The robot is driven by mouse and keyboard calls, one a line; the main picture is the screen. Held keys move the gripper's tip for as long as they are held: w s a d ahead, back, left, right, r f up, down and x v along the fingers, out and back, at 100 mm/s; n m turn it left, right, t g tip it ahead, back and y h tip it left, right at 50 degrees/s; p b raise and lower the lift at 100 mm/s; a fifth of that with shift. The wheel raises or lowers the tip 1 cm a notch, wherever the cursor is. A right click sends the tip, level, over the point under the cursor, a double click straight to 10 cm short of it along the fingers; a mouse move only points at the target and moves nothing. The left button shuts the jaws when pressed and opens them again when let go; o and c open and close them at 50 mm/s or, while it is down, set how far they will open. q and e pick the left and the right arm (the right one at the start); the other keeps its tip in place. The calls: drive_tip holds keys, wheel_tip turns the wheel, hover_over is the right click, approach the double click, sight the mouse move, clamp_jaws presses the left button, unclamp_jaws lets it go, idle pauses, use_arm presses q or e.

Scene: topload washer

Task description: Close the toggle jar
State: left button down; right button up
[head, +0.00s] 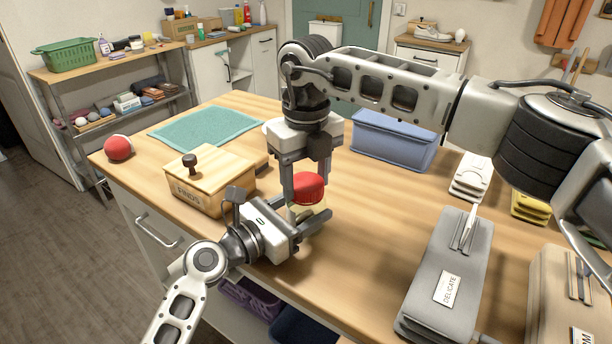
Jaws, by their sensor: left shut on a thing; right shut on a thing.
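The jar stands on the wooden table near its front edge, with a red lid (309,188) on top and a pale, see-through body (297,211) below. My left gripper (308,222) reaches in low from the front left and is shut on the jar's body. My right gripper (308,178) points down from above and is shut on the red lid. The fingers hide much of the jar, so I cannot tell whether the lid sits fully down or where any toggle clasp is.
A wooden box (213,187) with a knobbed lid is left of the jar, with a red ball (119,148) beyond it. A teal mat (205,127) and a blue bin (393,141) lie behind. A grey "DELICATE" case (447,270) stands right. Clear tabletop lies between jar and case.

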drive_tip(key=shift+m, duration=0.9)
drive_tip(key=o, duration=1.2)
drive_tip(key=shift+c, duration=0.2)
drive_tip(key=shift+r, duration=0.1)
wheel_tip(320, 180, up, 12)
use_arm(q)
drive_tip(key=shift+c, duration=1.3)
unclamp_jaws()
drive_tip(key=shift+s+a, duration=0.1)
